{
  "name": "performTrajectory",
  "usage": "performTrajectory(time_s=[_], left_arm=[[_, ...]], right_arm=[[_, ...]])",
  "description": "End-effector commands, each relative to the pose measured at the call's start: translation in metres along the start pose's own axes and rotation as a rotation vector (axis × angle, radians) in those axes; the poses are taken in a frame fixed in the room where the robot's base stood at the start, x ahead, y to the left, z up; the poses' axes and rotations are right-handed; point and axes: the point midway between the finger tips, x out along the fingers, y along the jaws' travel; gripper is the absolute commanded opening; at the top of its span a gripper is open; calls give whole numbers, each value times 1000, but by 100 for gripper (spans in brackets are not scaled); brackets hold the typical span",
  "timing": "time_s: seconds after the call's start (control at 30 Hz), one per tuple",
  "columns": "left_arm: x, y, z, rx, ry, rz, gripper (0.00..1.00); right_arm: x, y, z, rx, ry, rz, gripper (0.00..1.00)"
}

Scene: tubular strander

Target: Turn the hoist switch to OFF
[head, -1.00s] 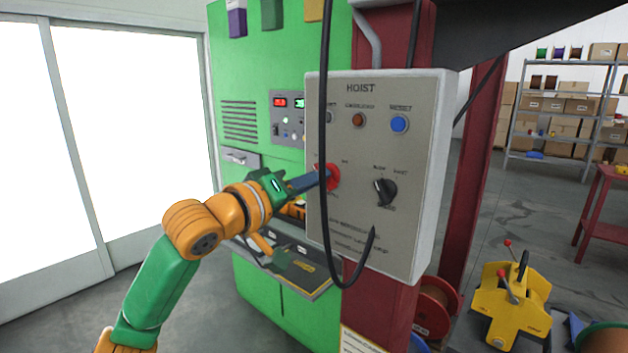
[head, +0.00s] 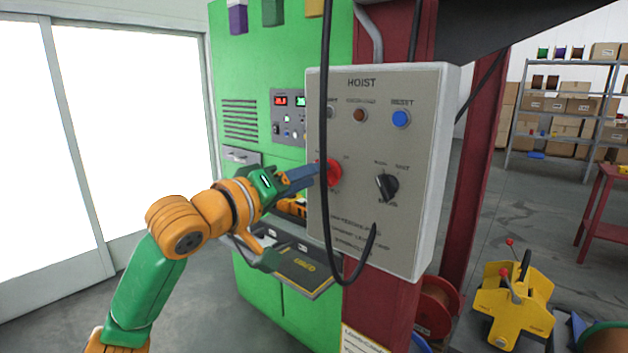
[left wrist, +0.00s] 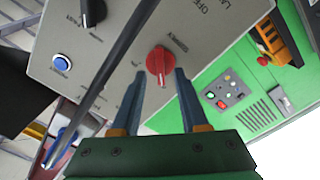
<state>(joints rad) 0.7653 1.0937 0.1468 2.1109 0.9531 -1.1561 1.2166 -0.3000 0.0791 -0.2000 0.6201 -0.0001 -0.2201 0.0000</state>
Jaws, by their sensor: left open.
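The grey HOIST panel (head: 418,100) is mounted on a dark red post. Its red rotary switch (head: 333,173) sits at the panel's left side, partly hidden by a hanging black cable. The red switch also shows in the left wrist view (left wrist: 159,62), with lettering including "OFF" beside it. My left gripper (head: 316,175) is at the red switch. In the left wrist view its two fingers (left wrist: 158,75) are apart, with the red knob between or just beyond their tips; contact cannot be told. A black selector knob (head: 387,187) is to the right. My right gripper is not in view.
The black cable (head: 325,120) hangs in a loop before the panel, close to my left fingers. A blue reset button (head: 400,119) is above the selector. The green cabinet (head: 240,75) stands behind. A yellow stand (head: 515,310) is on the floor at right.

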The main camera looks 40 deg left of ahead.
Motion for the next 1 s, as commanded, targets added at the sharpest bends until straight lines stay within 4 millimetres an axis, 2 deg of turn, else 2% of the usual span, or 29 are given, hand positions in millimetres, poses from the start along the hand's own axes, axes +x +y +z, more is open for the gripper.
performTrajectory(time_s=[0.03,0.1,0.2,0.3,0.7,0.77,0.87,0.97,1.0], left_arm=[[-11,-7,6,7,4,0,44],[-27,-7,6,4,5,0,44],[-44,-5,4,3,4,0,44],[-54,-3,3,1,2,0,44],[-54,-1,1,1,0,-1,44],[-50,-7,7,10,-14,-14,44],[-26,-42,46,79,-96,-93,44],[-2,-104,124,220,-256,-217,44],[-1,-130,159,281,-330,-263,44]], right_arm=[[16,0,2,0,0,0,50],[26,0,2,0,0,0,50],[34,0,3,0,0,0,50],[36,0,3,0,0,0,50],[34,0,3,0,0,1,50],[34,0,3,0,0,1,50],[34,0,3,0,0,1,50],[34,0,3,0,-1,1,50],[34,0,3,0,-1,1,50]])
